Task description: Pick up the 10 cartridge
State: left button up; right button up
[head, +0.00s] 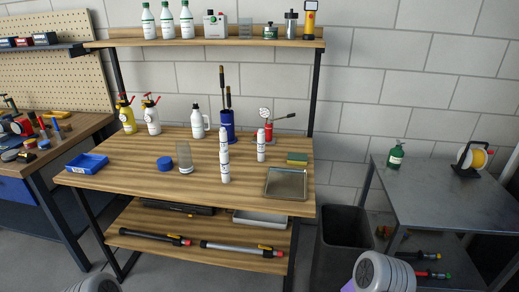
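Several white cylinders that look like cartridges stand on the wooden workbench (130,160). One taller white column (225,158) near the middle looks like cylinders one behind or on top of another; I cannot tell which. Another white cylinder (261,146) stands to its right and farther back. Their markings are too small to read, so I cannot tell which one is the 10 cartridge. Two long tubes, a dark one (150,237) and a grey one (240,248), lie on the lower shelf. Neither of my grippers is in view; only rounded grey parts of my arms show at the bottom edge.
A metal tray (286,184) lies at the bench's right front, a blue bin (87,164) at its left. A dark waste bin (342,240) and grey table (440,195) are right.

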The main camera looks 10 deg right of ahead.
aim_at(223, 137)
jog(key=k, duration=0.3)
jog(key=u, duration=0.9)
jog(key=i, duration=1.25)
jog(key=z, duration=0.2)
